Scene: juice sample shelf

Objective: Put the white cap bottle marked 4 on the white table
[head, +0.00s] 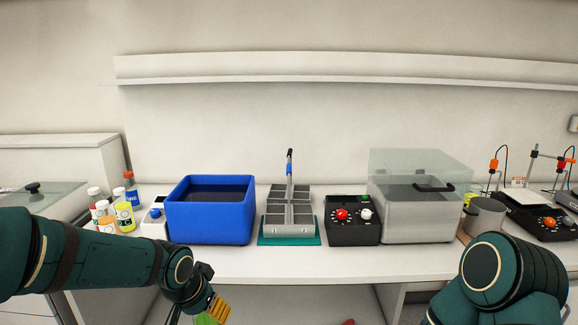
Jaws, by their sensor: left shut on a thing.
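My left gripper (211,310) is low in the head view, in front of the white table (300,262) and below its front edge. It is shut on a yellow-green thing (205,319), mostly cut off by the bottom edge. Its cap and any number are hidden, so I cannot tell whether it is the bottle marked 4. A group of small bottles stands at the table's left, including a yellow one with a white cap (124,215) and an orange one (107,225). Their numbers are too small to read. My right gripper is out of view; only its arm shows.
A blue bin (211,235), a grey rack (290,228) on a green mat, a black control box (352,234) and a clear-lidded bath (415,230) line the table. A steel beaker (484,219) stands at right. A bare strip runs along the front.

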